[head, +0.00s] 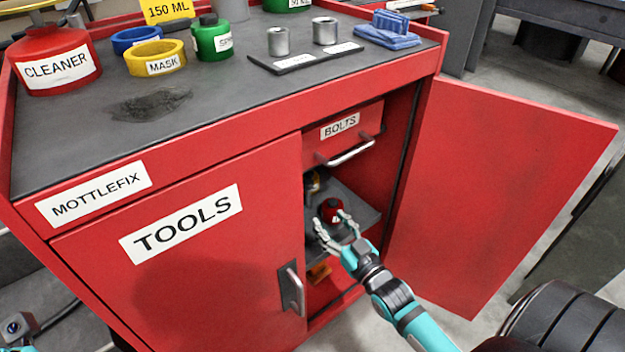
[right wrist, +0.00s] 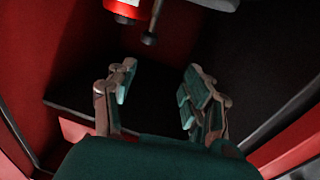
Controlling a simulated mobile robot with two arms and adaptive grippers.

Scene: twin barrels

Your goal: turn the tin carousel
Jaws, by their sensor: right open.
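The carousel's full shape is hidden by the cabinet and my gripper. My right gripper (head: 331,222) reaches into the opening, just in front of the red tin, fingers apart. In the right wrist view the gripper (right wrist: 160,76) is open and empty. Beyond its fingers, near the top, are the lower part of a red tin (right wrist: 125,9) and a dark rod with a rounded end (right wrist: 149,38).
The open red door (head: 500,190) stands right of my arm. A BOLTS drawer (head: 341,135) with a handle is above the opening. The shut TOOLS door (head: 190,255) is to the left. Bottles, tape rolls and grey tins stand on the cabinet top (head: 220,110).

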